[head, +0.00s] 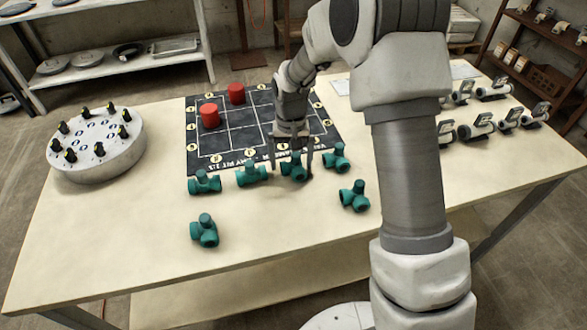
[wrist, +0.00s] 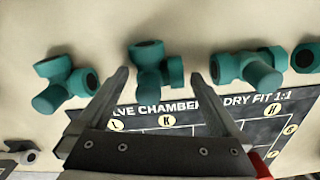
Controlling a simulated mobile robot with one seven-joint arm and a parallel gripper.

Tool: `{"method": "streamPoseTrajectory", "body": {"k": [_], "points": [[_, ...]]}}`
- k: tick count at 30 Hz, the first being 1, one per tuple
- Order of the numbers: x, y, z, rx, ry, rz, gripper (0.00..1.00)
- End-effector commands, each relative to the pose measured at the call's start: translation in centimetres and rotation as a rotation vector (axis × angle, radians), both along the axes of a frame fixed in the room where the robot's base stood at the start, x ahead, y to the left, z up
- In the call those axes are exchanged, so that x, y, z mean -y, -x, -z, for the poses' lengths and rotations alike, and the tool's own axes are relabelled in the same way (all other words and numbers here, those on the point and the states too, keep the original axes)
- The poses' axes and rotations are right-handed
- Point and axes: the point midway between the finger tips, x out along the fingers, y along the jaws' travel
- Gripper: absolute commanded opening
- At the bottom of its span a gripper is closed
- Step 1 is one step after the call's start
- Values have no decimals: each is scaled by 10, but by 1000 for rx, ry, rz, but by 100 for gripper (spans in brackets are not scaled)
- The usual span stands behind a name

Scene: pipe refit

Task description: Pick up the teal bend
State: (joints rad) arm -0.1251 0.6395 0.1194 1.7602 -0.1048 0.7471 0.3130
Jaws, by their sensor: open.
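Several teal pipe fittings lie on the table at the near edge of the black board. One teal fitting (head: 294,168) is directly under my gripper (head: 293,160). In the wrist view this teal fitting (wrist: 152,72) lies between the two fingertips of my gripper (wrist: 160,76), with gaps on both sides. The jaws are open and hold nothing. Other teal fittings lie to its left (head: 251,175) and right (head: 336,158), and one nearer at right (head: 354,196). More lie at far left (head: 204,183) and front left (head: 204,231). I cannot tell which is the bend.
A round grey stand (head: 97,145) with several black-and-yellow pegs is at left. Several grey fittings with dark tags (head: 476,129) stand at right. The table's front is mostly clear.

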Motion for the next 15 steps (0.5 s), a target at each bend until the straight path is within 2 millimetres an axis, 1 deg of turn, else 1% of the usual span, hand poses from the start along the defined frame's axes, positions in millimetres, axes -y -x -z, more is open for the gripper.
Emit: {"method": "streamPoseTrajectory", "body": {"k": [2, 6, 8, 9, 14, 15], "points": [[0, 0, 0, 0, 0, 0, 100], [0, 0, -1, 0, 0, 0, 75], [0, 0, -1, 0, 0, 0, 64], [0, 0, -1, 0, 0, 0, 57], [0, 0, -1, -1, 0, 0, 28], [0, 0, -1, -1, 0, 0, 21]]}}
